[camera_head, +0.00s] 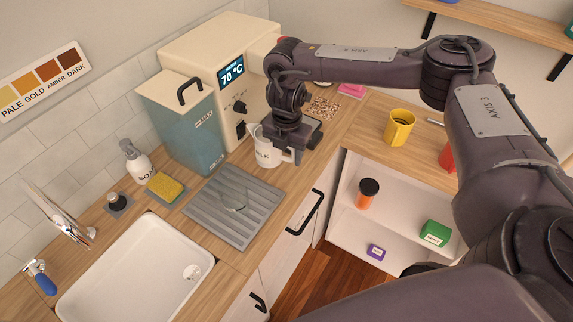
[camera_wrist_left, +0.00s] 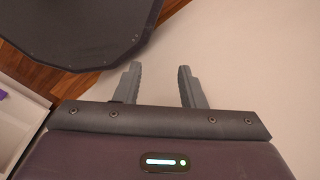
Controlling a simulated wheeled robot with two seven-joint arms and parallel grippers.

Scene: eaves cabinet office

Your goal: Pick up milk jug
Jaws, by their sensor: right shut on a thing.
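The milk jug (camera_head: 266,156) is white with dark lettering and stands upright at the counter, in front of the cream machine, in the head view. My right gripper (camera_head: 291,153) comes down over its right side and is shut on it, at the handle side. The fingers partly cover the jug, and I cannot tell whether its base touches the counter. My left gripper (camera_wrist_left: 158,85) shows in the left wrist view with its two fingers apart and nothing between them.
A cream machine (camera_head: 205,45) with a temperature display and a teal box (camera_head: 185,125) stand behind the jug. A grey drying mat (camera_head: 205,212) and white sink (camera_head: 140,265) lie to the left. A yellow mug (camera_head: 399,127) stands to the right, above an open shelf (camera_head: 345,225).

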